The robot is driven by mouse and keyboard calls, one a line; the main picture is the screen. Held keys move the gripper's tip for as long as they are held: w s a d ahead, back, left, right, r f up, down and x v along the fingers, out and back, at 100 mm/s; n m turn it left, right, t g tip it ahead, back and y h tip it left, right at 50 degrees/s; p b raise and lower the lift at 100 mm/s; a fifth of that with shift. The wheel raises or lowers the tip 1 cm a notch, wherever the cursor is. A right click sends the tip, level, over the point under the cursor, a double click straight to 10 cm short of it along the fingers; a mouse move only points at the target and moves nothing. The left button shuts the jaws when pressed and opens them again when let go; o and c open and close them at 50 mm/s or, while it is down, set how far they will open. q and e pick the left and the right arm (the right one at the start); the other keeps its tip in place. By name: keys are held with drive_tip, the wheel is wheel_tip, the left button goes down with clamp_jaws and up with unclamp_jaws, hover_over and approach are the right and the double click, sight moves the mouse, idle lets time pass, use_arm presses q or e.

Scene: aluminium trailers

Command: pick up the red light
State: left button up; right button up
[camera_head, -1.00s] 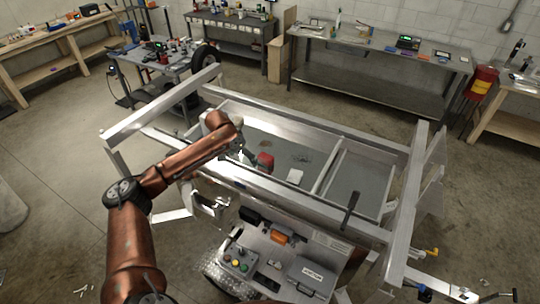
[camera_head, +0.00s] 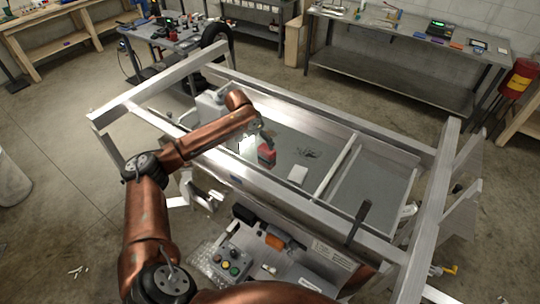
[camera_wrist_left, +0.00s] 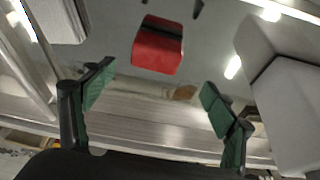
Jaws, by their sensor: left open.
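The red light (camera_head: 267,153) lies in the shallow bed of the aluminium trailer (camera_head: 300,112). It is a small red block, and in the left wrist view the red light (camera_wrist_left: 157,45) has a dark band across it. My left gripper (camera_head: 264,136) is just beyond the light in the head view, close to it. In the left wrist view, my open left gripper (camera_wrist_left: 154,95) has its green-padded fingers spread, with the light ahead of them and nothing between the pads. My right gripper is out of view.
A white block (camera_head: 297,174) lies right of the light, and a pale box (camera_head: 209,105) stands left in the bed. Metal rails surround the bed, with a divider (camera_head: 337,167) on the right. A control panel (camera_head: 232,263) is in front. Workbenches line the back.

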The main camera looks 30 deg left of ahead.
sight(266, 148)
use_arm(q)
drive_tip(key=shift+x, duration=1.95)
drive_tip(key=x, duration=0.1)
drive_tip(key=p+x, duration=0.1)
drive_tip(key=x, duration=0.3)
drive_tip(key=shift+s+d+p, duration=0.1)
drive_tip(key=shift+d+p, duration=0.2)
drive_tip(key=shift+d, duration=0.1)
drive_tip(key=shift+c, duration=0.3)
drive_tip(key=c, duration=1.3)
